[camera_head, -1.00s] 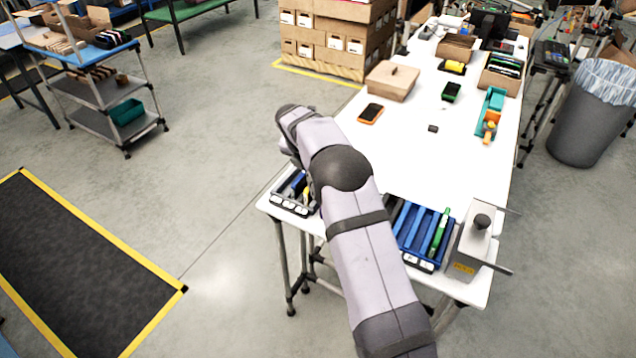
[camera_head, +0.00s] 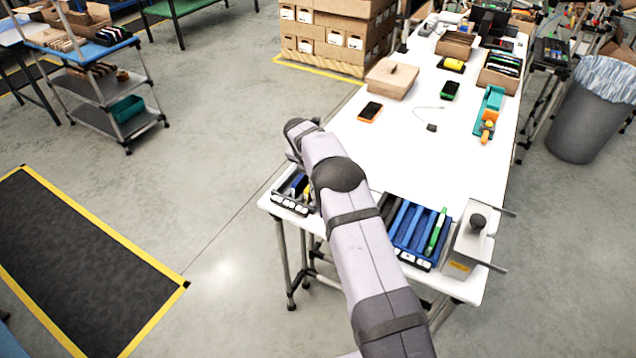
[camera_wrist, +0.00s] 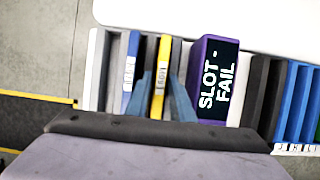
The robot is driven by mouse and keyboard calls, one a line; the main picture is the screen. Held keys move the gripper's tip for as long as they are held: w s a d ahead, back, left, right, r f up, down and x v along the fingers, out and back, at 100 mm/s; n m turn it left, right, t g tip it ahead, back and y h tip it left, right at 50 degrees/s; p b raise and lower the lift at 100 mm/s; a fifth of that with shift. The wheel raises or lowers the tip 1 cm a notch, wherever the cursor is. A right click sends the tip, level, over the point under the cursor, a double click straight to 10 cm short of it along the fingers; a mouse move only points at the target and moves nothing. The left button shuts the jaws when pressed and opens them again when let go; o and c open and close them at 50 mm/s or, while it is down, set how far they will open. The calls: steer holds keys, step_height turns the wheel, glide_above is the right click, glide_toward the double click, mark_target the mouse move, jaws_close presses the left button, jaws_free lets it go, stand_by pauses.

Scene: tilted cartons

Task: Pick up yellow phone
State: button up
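The yellow phone (camera_wrist: 162,72) stands on edge in a slotted carton (camera_wrist: 95,72) in the wrist view, just right of a blue phone (camera_wrist: 131,72). My gripper (camera_wrist: 161,88) is open, with one grey-blue finger on each side of the yellow phone's near part. I cannot tell whether the fingers touch it. In the head view the carton (camera_head: 289,206) sits at the table's near left corner. A bit of yellow phone (camera_head: 307,192) shows there beside my arm, which hides the gripper.
A purple device reading "SLOT - FAIL" (camera_wrist: 214,80) stands right of the yellow phone. A blue slotted carton (camera_head: 405,240) with a green item and a grey box-shaped fixture (camera_head: 468,240) stand to the right. An orange-edged phone (camera_head: 370,111) lies farther back. Mid-table is mostly clear.

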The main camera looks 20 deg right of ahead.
jaws_close()
steer(key=shift+r, duration=0.1)
